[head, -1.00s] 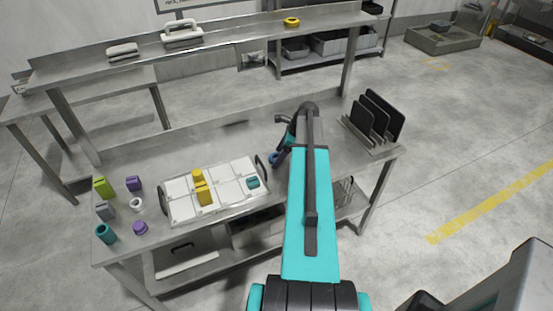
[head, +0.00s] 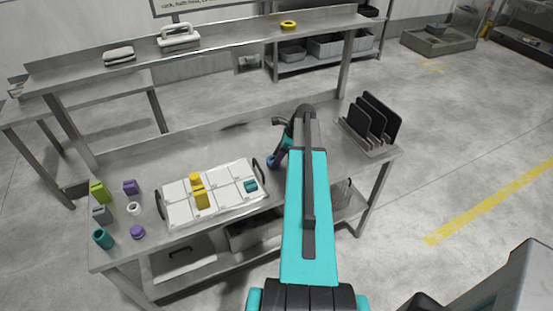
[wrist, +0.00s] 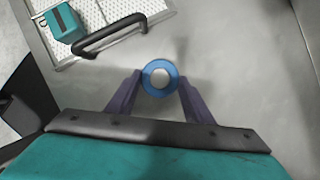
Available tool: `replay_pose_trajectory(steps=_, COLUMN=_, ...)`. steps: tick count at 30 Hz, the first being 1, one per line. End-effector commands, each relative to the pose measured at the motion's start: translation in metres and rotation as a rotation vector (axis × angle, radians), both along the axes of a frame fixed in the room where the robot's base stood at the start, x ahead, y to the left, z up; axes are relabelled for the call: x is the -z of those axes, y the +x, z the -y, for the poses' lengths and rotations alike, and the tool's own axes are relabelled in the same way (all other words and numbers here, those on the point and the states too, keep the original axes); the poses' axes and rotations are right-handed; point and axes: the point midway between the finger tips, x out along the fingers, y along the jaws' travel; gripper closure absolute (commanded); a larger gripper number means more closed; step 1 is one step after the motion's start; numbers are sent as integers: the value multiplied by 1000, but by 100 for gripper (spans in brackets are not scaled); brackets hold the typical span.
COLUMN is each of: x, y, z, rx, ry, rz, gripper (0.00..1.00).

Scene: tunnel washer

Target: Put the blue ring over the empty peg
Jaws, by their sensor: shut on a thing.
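The blue ring (wrist: 160,65) is held between the two dark fingertips of my gripper (wrist: 160,84), seen from above in the wrist view. A pale round patch shows through its hole; I cannot tell whether this is a peg top or the surface below. In the head view the blue ring (head: 271,162) is a small patch under my gripper (head: 276,152), over the steel table just right of the white tray's handle. My arm hides part of that area. I cannot make out the empty peg for certain in either view.
The white tray (head: 230,207) holds yellow blocks and a teal block (head: 250,185); its black handle (wrist: 108,35) is close to my gripper. A rack of black plates (head: 371,120) stands at the right. Several small coloured parts lie at the left end. A yellow ring (head: 288,25) lies on the upper shelf.

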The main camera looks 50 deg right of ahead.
Motion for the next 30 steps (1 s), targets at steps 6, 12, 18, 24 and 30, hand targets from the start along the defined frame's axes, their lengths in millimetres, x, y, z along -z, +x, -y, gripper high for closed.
replay_pose_trajectory(steps=6, x=-9, y=0, z=0, rx=0, ry=0, rz=0, gripper=78)
replay_pose_trajectory(steps=12, x=-25, y=0, z=0, rx=-1, ry=-1, rz=1, gripper=78)
replay_pose_trajectory(steps=18, x=-33, y=-16, z=-8, rx=1, ry=0, rz=0, gripper=78)
replay_pose_trajectory(steps=24, x=-35, y=-41, z=-18, rx=1, ry=0, rz=0, gripper=78)
replay_pose_trajectory(steps=30, x=-38, y=-68, z=-30, rx=0, ry=-1, rz=1, gripper=78)
